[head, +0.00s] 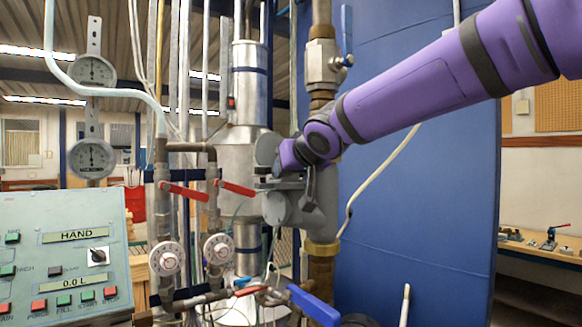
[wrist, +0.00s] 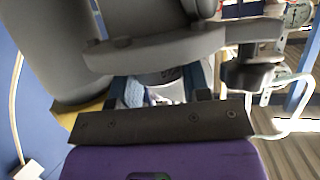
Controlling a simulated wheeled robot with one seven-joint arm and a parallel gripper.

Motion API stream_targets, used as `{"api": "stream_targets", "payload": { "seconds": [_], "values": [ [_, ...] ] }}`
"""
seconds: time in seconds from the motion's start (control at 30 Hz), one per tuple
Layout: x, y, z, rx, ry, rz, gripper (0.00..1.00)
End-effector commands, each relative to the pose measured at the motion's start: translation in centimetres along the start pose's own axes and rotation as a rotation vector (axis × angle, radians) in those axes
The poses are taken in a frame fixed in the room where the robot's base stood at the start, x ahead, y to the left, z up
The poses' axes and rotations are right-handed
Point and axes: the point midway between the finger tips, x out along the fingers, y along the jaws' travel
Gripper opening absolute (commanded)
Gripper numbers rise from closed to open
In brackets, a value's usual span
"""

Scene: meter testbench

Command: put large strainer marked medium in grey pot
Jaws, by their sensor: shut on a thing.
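A grey Y-shaped housing (head: 327,200) sits in the vertical pipe, just above a brass collar (head: 322,250). It matches the grey pot best. A round grey end (head: 276,208) shows at its left; I cannot tell how it joins. My gripper (head: 284,184) is beside the housing at its upper left, close to the round end. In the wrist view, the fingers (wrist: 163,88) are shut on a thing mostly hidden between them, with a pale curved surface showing. A grey bar (wrist: 170,48) crosses in front of it. I can read no "medium" mark and cannot identify the strainer.
A valve with a blue lever (head: 346,35) is above the housing. Red-handled valves (head: 184,191) and round meters (head: 164,258) stand to the left, near a control panel (head: 70,250). A blue tank (head: 420,210) fills the right side. A blue lever (head: 314,306) lies low in front.

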Motion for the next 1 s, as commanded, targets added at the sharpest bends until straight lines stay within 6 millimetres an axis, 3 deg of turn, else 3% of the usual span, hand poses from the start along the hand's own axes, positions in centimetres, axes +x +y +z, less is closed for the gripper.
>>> {"api": "stream_targets", "payload": {
  "seconds": [0.03,0.17,0.57,0.77,1.0],
  "values": [
    [0.0,0.0,0.1,0.0,0.0,0.0,0.46],
    [0.0,0.0,0.0,0.0,0.0,0.0,0.73],
    [-0.6,0.0,0.0,-0.001,0.001,0.001,0.73],
    [-2.7,-0.1,0.0,0.0,0.003,0.0,0.73],
    [-7.0,-0.1,0.0,-0.002,0.003,-0.001,0.73]
  ]
}}
